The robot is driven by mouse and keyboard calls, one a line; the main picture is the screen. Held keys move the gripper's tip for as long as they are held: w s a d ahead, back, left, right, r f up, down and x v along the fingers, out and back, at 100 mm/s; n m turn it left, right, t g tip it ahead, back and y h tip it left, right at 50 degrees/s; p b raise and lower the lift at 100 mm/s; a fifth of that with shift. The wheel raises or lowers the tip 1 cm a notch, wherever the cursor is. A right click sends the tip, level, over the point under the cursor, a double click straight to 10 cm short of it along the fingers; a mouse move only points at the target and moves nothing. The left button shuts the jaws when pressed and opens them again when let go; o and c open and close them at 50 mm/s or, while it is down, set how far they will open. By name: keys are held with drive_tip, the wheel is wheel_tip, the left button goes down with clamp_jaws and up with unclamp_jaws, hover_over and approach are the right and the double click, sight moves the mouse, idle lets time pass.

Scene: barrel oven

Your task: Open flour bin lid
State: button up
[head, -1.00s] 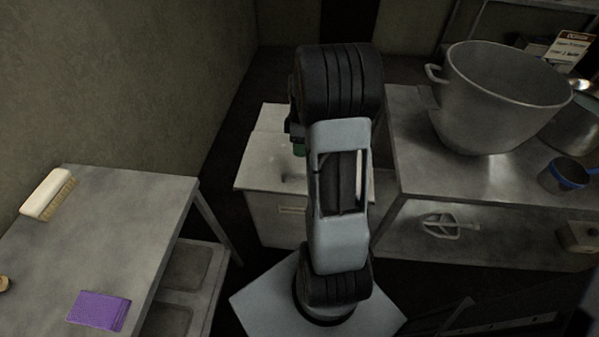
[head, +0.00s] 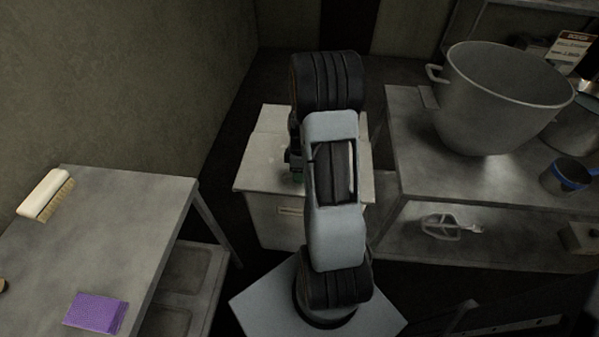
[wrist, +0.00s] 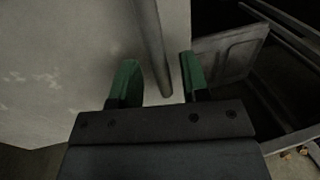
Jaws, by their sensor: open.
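The flour bin (head: 275,222) is a pale box on the floor between the two tables, with a small label on its front. Its lid (head: 258,150) looks shut, and my arm hides much of the right side. In the wrist view the pale lid (wrist: 65,60) fills the left. A grey bar (wrist: 150,45), apparently the lid's handle, runs down between my green fingers. My gripper (wrist: 157,78) is open, with one finger on each side of the bar. Whether either finger touches it I cannot tell. In the head view the gripper (head: 296,170) is low over the lid, partly hidden.
A steel table (head: 120,215) at left holds a brush (head: 45,193) and a purple block (head: 96,313). A table (head: 410,160) at right bears a large pot (head: 500,105) and a blue-banded pan (head: 567,175). A whisk-like beater (head: 445,227) lies on its lower shelf.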

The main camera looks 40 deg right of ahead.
clamp_jaws()
drive_tip(key=shift+w, duration=0.1)
idle(0.4)
